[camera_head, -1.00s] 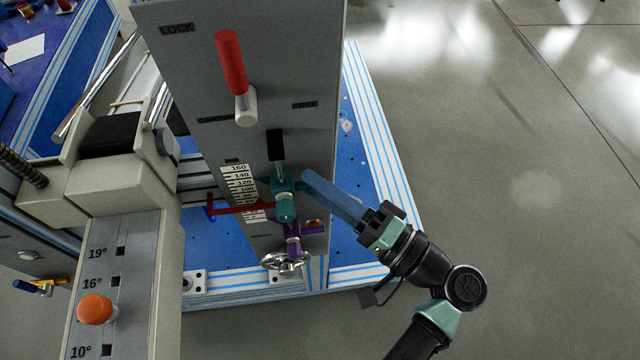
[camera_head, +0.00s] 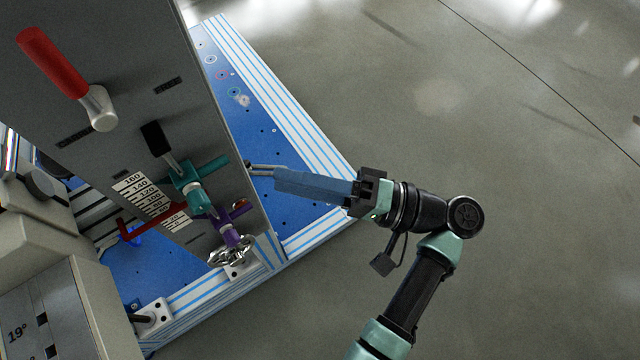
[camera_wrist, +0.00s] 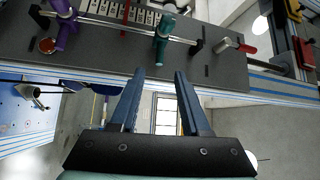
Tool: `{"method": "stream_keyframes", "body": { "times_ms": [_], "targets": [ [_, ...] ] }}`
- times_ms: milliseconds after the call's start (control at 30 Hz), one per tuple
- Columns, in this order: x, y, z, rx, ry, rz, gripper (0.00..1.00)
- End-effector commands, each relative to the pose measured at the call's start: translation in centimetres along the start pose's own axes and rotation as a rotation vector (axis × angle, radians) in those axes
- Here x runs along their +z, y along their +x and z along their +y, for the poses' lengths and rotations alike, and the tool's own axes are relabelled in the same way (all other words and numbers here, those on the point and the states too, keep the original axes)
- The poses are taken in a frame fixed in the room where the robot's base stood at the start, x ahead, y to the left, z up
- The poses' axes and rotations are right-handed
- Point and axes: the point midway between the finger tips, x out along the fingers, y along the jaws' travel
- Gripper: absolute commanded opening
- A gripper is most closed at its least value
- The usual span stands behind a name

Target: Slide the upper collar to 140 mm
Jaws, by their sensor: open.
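The teal upper collar (camera_head: 196,186) sits on a rod on the grey panel, with a teal handle sticking out right. It also shows in the wrist view (camera_wrist: 163,42). The printed scale (camera_head: 143,195) is beside it, with a red bar (camera_head: 150,222) across its lower part. The purple lower collar (camera_head: 232,232) is below the teal one and also shows in the wrist view (camera_wrist: 65,22). My gripper (camera_head: 262,169) is open and empty, just right of the teal handle. In the wrist view its fingertips (camera_wrist: 160,75) point toward the teal collar, with a gap between.
A red lever (camera_head: 55,62) stands out from the upper panel. A black block (camera_head: 155,138) is at the rod's upper end. A metal handwheel (camera_head: 232,252) sits below the purple collar. The blue base plate (camera_head: 285,195) borders the panel; grey floor (camera_head: 500,130) lies clear to the right.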

Motion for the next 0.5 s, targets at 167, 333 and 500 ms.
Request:
{"method": "stream_keyframes", "body": {
  "times_ms": [167,333,500],
  "targets": [
    [-0.1,-1.8,0.3,0.0,-0.004,0.004,0.47],
    [-0.1,-2.6,0.2,-0.001,-0.004,0.004,0.47],
    [0.0,-3.2,0.1,0.0,-0.002,0.002,0.47]
  ]
}}
